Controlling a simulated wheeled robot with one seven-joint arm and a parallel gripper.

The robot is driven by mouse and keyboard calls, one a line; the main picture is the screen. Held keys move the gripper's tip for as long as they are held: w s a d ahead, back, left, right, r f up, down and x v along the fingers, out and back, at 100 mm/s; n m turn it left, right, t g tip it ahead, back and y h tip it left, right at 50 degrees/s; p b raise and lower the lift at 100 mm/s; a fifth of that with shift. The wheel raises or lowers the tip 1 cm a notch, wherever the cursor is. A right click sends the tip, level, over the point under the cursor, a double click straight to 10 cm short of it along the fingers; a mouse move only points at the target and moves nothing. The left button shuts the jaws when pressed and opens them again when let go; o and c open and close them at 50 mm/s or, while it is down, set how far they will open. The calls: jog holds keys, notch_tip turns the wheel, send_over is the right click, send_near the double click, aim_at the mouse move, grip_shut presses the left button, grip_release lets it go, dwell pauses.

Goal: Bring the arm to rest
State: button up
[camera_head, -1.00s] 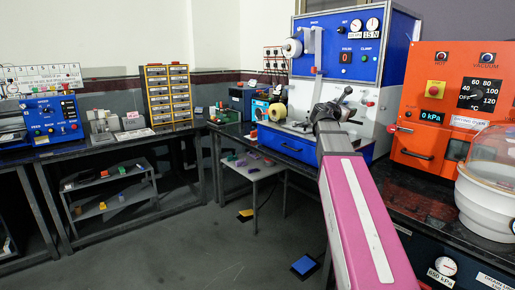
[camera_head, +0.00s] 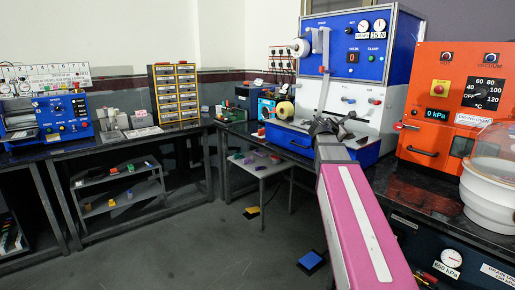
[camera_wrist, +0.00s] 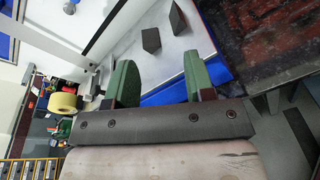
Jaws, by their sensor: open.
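My pink and grey arm reaches up from the bottom right of the head view. Its dark gripper (camera_head: 328,127) is at the far end, in front of the blue and white machine (camera_head: 345,48). In the wrist view, the two green fingers of my gripper (camera_wrist: 160,80) stand apart with nothing held between them. A white surface with two dark blocks (camera_wrist: 151,38) and a blue panel show beyond the fingers. The head view shows the fingers too small to make out.
An orange vacuum oven (camera_head: 450,95) and a white round vessel (camera_head: 490,190) stand on the dark bench at right. A small grey table (camera_head: 262,170) with coloured pieces stands left of my arm. A yellow drawer cabinet (camera_head: 176,92) is farther back. The floor at centre left is open.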

jog(key=s+a+f+m+g+y, duration=0.2)
jog(key=s+f+m, duration=0.1)
jog(key=f, duration=0.6)
jog(key=s+a+f+m+g+y, duration=0.1)
jog(key=s+a+f+m+y, duration=0.15)
jog(key=f, duration=0.55)
jog(key=s+a+f+m+g+y, duration=0.2)
jog(key=s+f+m, duration=0.15)
jog(key=f, duration=0.55)
jog(key=s+a+f+m+g+y, duration=0.2)
jog(key=s+a+f+m+y, duration=0.1)
jog(key=s+a+f+m, duration=0.2)
jog(key=s+a+f+m+g+y, duration=0.2)
jog(key=s+a+f+m, duration=0.3)
jog(key=s+f, duration=0.4)
notch_tip(320, 180, down, 4)
jog(key=shift+a+f+g+y, duration=0.1)
jog(key=shift+a+g+y, duration=0.3)
jog(key=shift+a+y, duration=0.05)
